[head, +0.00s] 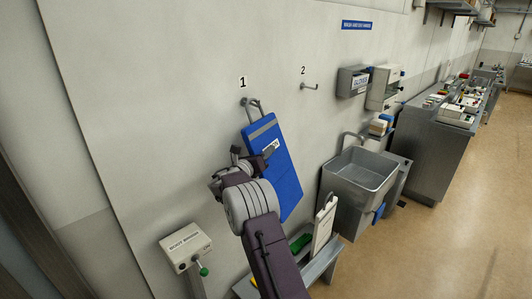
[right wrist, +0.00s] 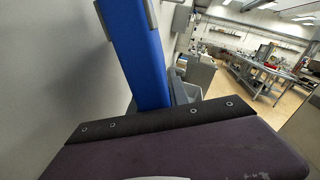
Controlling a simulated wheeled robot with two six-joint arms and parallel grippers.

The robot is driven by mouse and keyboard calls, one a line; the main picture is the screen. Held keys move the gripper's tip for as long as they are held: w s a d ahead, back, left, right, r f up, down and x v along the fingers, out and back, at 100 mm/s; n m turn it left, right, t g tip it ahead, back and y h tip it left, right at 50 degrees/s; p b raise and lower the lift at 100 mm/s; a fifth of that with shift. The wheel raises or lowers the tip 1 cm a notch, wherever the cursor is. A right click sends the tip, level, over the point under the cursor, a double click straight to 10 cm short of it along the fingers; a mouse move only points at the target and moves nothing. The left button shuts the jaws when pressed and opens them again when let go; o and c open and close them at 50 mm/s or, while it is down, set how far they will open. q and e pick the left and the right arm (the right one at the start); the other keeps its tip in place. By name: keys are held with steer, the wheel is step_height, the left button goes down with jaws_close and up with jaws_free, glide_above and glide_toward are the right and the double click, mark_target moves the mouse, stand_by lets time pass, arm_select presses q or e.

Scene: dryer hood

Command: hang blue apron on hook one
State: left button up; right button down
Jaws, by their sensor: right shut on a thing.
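The blue apron (head: 284,178) hangs upright close to the wall in the head view, with a grey band and a white label near its top. Its grey loop (head: 258,106) rises to hook one (head: 245,101), under the number 1. I cannot tell whether the loop is over the hook or only in front of it. My right gripper (head: 256,156) is shut on the apron at its upper left edge. In the right wrist view the blue apron (right wrist: 140,62) runs down between the finger parts. Hook two (head: 311,87) is bare. My left gripper is not in view.
A boot-brush box (head: 185,247) with a green knob stands at the lower left. A low bench (head: 318,266) with a white board (head: 324,224) is below the apron. A steel sink (head: 362,173) and wall dispensers (head: 383,88) are to the right. Open floor lies at right.

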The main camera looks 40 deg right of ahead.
steer(key=shift+r, duration=0.1)
steer(key=c, duration=1.2)
jaws_free()
steer(key=shift+o, duration=0.2)
steer(key=shift+a+f, duration=0.1)
steer(key=shift+f, duration=0.1)
